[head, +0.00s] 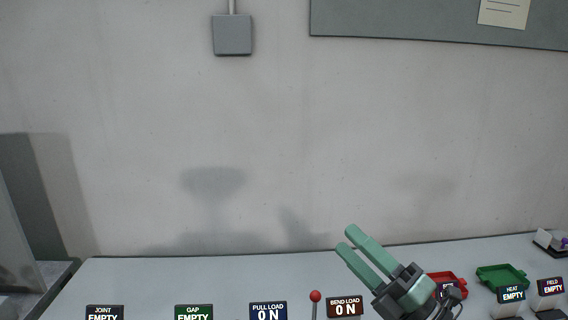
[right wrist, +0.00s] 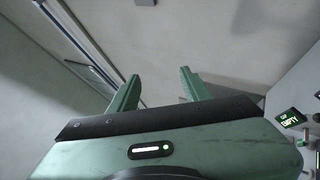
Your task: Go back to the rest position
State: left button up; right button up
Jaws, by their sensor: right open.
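My right gripper (head: 349,238) is raised above the right half of the grey bench (head: 215,276) in the head view, with its two green fingers pointing up and to the left. In the right wrist view the same fingers (right wrist: 158,88) stand apart with nothing between them, so it is open and empty. My left gripper is in neither view.
Displays line the bench front: JOINT (head: 105,312), GAP (head: 194,312), PULL LOAD (head: 268,311), BEND LOAD (head: 345,307), HEAT (head: 511,294) and FIELD (head: 551,286). A red-knobbed lever (head: 315,297) stands mid-bench. A red tray (head: 447,278) and green tray (head: 502,277) sit right.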

jog(key=s+d+f+m+h, duration=0.1)
jog(key=d+f+m+h, duration=0.5)
jog(key=f+m+h, duration=0.35)
jog(key=s+d+f+m+h, duration=0.2)
jog(key=d+f+m+h, duration=0.4)
jog(key=f+m, duration=0.5)
jog(key=s+a+f+m+g, duration=0.2)
jog(key=s+f+m+g, duration=0.2)
jog(key=s+f+g, duration=0.6)
jog(key=s+a+f+m+g, duration=0.25)
jog(key=s+f, duration=0.45)
jog(key=s, duration=0.7)
notch_tip(320, 180, down, 32)
jog(key=d+g+b, duration=0.1)
jog(key=g+b, duration=0.1)
jog(key=b, duration=0.4)
jog(key=s+d+f+b, duration=0.3)
jog(key=s+f+b, duration=0.1)
jog(key=s+f, duration=1.3)
notch_tip(320, 180, down, 4)
jog(key=shift+s+r+g, duration=0.25)
jog(key=shift+g, duration=0.2)
